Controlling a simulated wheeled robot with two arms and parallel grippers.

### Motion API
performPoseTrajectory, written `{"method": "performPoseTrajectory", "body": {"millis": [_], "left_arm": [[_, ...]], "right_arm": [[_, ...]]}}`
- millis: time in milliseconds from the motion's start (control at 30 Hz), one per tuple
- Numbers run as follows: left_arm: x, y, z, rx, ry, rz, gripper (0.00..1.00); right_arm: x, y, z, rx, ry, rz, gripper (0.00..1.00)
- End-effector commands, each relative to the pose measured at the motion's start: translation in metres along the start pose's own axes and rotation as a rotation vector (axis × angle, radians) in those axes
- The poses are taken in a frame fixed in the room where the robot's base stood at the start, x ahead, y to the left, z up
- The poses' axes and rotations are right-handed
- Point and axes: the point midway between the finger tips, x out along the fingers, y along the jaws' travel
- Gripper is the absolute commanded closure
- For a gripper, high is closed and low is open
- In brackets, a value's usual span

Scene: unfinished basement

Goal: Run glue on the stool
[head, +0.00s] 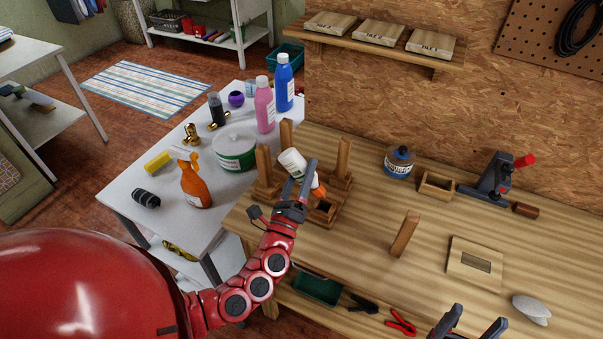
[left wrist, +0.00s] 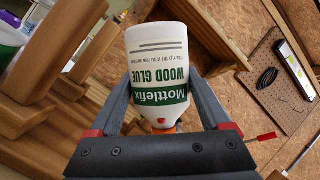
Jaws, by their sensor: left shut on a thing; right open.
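The stool (head: 346,181) sits upside down on the workbench, with several wooden legs pointing up and a square dark socket block at its near corner. My left gripper (head: 300,182) is shut on the white and green wood glue bottle (head: 291,160). The bottle is tilted, with its orange nozzle down to the right, above the near part of the stool; I cannot tell whether the tip touches. In the left wrist view the glue bottle (left wrist: 158,65) is between the fingers. A loose wooden leg (head: 404,234) stands on the bench. My right gripper (head: 467,324) is open and empty at the bottom edge.
A blue-labelled jar (head: 399,162), small wooden box (head: 436,186), clamp (head: 494,178), slotted wooden plate (head: 475,262) and grey stone-like object (head: 531,309) are on the bench. A white table (head: 125,200) at left holds bottles and a tub. Bench around the loose leg is clear.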

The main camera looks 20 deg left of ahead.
Motion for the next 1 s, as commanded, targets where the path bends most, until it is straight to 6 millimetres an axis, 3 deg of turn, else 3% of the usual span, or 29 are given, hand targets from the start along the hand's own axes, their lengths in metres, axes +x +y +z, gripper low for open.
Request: {"method": "performPoseTrajectory", "body": {"millis": [700,1000], "left_arm": [[0.031,-0.058,0.053,0.001,-0.002,0.001,0.74],[0.035,-0.066,0.059,0.001,-0.001,0.001,0.74]], "right_arm": [[0.065,0.003,-0.011,0.0,0.0,0.0,0.32],[0.073,0.004,-0.012,0.0,0.0,0.0,0.32]]}}
